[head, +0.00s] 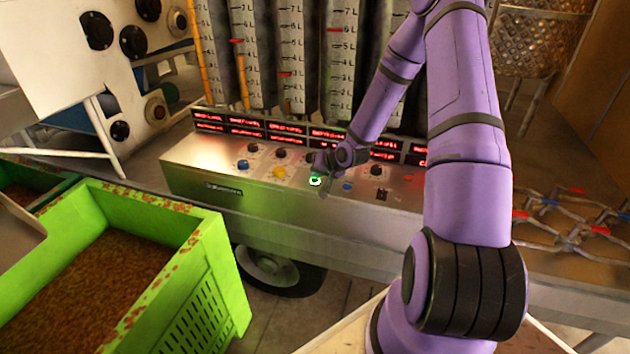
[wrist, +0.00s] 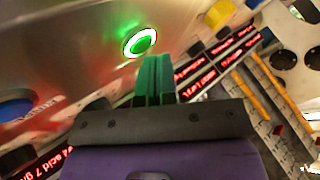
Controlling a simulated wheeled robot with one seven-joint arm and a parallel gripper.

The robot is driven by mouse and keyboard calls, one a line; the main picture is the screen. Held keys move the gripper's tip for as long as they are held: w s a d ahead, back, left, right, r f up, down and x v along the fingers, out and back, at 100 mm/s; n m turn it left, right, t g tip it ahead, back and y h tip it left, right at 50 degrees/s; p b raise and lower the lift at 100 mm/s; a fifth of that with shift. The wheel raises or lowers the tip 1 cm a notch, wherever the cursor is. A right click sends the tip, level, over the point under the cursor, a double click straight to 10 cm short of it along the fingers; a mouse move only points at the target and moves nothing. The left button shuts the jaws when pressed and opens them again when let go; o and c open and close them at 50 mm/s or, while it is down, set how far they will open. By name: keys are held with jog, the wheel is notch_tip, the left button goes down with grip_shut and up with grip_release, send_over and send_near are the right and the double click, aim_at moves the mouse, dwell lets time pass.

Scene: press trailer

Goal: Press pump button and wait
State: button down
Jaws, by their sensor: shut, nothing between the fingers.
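A round button (head: 315,181) with a bright green glowing ring sits on the metal control panel (head: 215,172). In the wrist view the lit button (wrist: 140,41) has a white ring and green centre, and it casts green light on the metal around it. My gripper (head: 322,188) is at the panel, right beside the lit button. In the wrist view my gripper's fingers (wrist: 153,62) are together, tinted green, with their tips just below the button. I cannot tell whether the tips touch the panel. No label naming the pump shows clearly.
Other knobs and buttons, such as a yellow one (head: 279,172) and a blue one (head: 243,164), are close by. Red displays (head: 270,132) and litre-marked gauges (head: 290,60) stand behind. A green crate (head: 205,270) is at the left front, and wire racks (head: 570,225) lie at right.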

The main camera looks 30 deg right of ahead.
jog(key=shift+r, duration=0.4)
jog(key=shift+r, duration=0.1)
jog(key=shift+r, duration=2.4)
notch_tip(320, 180, up, 10)
send_over(317, 180)
jog(key=shift+w, duration=0.1)
